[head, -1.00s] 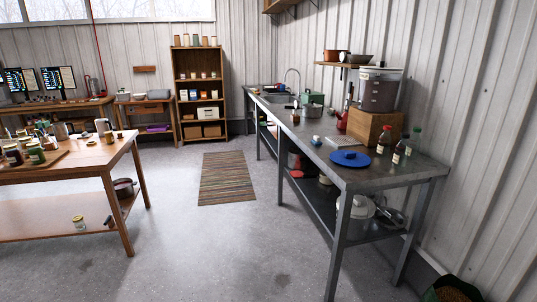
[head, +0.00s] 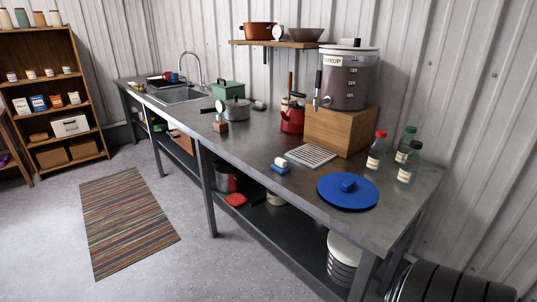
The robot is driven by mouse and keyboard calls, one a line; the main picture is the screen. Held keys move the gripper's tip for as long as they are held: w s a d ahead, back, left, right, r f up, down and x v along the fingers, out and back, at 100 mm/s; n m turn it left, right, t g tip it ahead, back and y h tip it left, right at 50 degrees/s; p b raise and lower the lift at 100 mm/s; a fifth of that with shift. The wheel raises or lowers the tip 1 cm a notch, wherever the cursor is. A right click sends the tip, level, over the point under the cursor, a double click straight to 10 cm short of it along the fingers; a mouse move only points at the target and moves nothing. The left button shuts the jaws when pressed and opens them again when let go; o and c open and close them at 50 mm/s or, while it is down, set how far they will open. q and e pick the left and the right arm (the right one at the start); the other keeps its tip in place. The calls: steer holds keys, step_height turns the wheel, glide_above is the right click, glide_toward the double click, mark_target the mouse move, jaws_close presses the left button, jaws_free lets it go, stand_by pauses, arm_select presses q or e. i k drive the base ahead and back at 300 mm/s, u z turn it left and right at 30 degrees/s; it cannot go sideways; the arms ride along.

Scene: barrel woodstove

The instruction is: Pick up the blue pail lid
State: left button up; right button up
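The blue pail lid (head: 347,191) lies flat on the near part of the long metal counter (head: 232,152), close to its front edge. It is round with a small raised knob in the middle. Nothing covers it. Neither of my grippers shows in the head view.
Several small bottles (head: 376,150) stand right of the lid. A grate (head: 311,155) and a small blue item with a white top (head: 281,165) lie left of it. A syrup dispenser (head: 347,75) stands on a wooden box (head: 340,129) behind. A striped rug (head: 127,220) lies on open floor.

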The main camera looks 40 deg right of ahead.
mark_target(348, 190)
steer(key=z, duration=0.1)
steer(key=i, duration=0.9)
steer(key=z, duration=3.05)
